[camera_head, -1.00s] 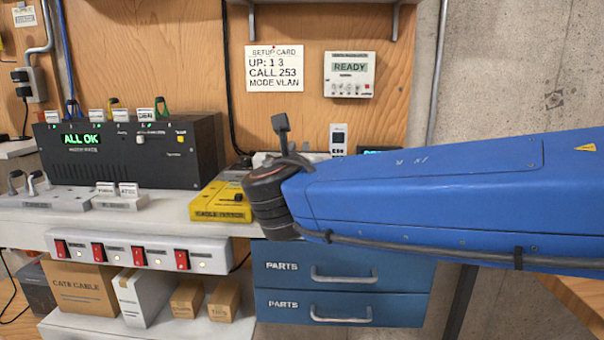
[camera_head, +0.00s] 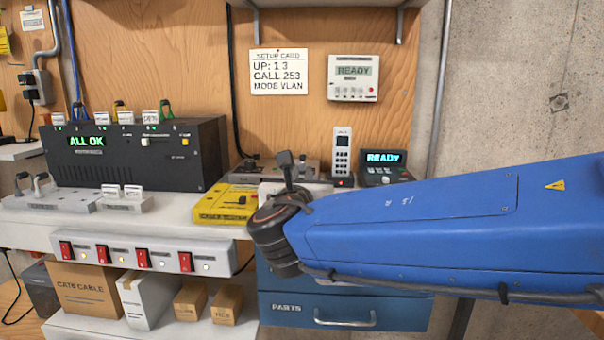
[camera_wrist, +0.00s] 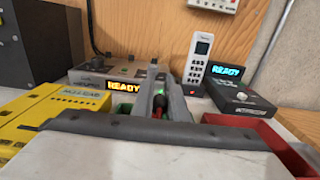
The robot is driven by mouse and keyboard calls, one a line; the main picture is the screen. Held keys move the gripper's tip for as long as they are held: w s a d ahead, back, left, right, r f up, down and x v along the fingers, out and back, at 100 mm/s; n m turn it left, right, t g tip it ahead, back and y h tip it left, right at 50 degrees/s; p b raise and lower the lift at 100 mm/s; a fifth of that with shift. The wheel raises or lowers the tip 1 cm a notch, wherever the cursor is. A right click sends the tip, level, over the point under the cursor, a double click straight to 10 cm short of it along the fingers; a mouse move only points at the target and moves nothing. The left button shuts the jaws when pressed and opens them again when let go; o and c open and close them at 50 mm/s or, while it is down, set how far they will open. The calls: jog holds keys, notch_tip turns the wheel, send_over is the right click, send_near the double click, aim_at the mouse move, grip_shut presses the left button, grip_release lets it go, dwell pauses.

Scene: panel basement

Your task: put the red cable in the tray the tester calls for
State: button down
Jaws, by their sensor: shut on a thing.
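My gripper (camera_head: 288,163) is at the bench's right end; in the wrist view its grey fingers (camera_wrist: 155,100) are shut on a small dark thing with red on it, seemingly the red cable's end (camera_wrist: 158,112). The rest of the cable is hidden. A red tray (camera_wrist: 260,135) lies just right of the fingers and a small green edge (camera_wrist: 121,111) shows to their left. A grey box with an amber READY display (camera_wrist: 125,85) stands behind. A black device (camera_head: 383,167) also reads READY. A yellow box (camera_head: 226,204) stands left of my gripper, its label unclear.
A black unit reading ALL OK (camera_head: 135,152) fills the bench's left. A white handset (camera_head: 342,152) stands behind my gripper. A setup card (camera_head: 279,72) and a wall unit reading READY (camera_head: 353,78) hang above. Red switches (camera_head: 143,252) line the front; a blue drawer (camera_head: 345,309) is below.

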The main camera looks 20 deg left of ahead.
jog(key=shift+f, duration=0.3)
jog(key=c, duration=1.7)
grip_release()
jog(key=shift+c, duration=0.2)
jog(key=shift+r, duration=0.5)
jog(key=shift+s+r, duration=0.15)
jog(key=shift+s, duration=0.2)
jog(key=v, duration=1.1)
jog(key=shift+s, duration=0.15)
jog(key=shift+d, duration=0.1)
